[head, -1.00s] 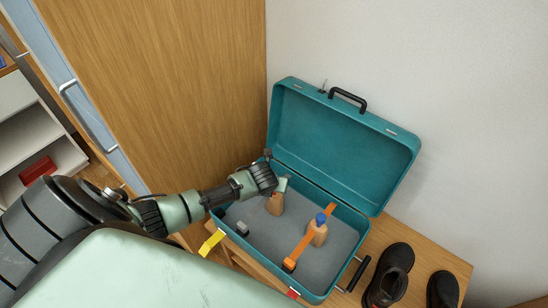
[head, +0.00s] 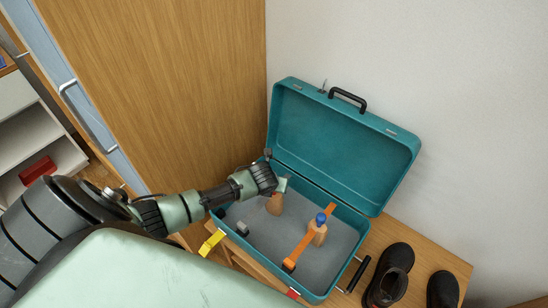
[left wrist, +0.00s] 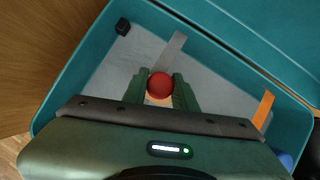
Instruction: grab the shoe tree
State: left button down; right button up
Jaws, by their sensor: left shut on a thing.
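A wooden shoe tree with a red knob (left wrist: 159,85) is in the open teal case. Its wooden body (head: 274,205) shows below my left gripper (head: 281,186) in the head view. In the left wrist view, the two green fingers of my left gripper (left wrist: 160,93) are shut on the red knob from both sides. A second wooden shoe tree (head: 317,235) with a blue knob stands to the right in the case, by an orange strap (head: 300,247). My right gripper is not in view.
The teal case (head: 345,140) stands on a wooden bench (head: 425,262) with its lid up against the wall. Dark shoes (head: 390,276) stand to its right. A small grey block (head: 242,228) lies in the case, and a yellow piece (head: 211,243) is at its front left edge. A wooden panel (head: 170,90) rises at left.

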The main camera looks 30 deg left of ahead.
pick_arm(q)
jog(key=shift+r, duration=0.1)
notch_tip(320, 180, up, 20)
dwell(0.6)
dwell(0.9)
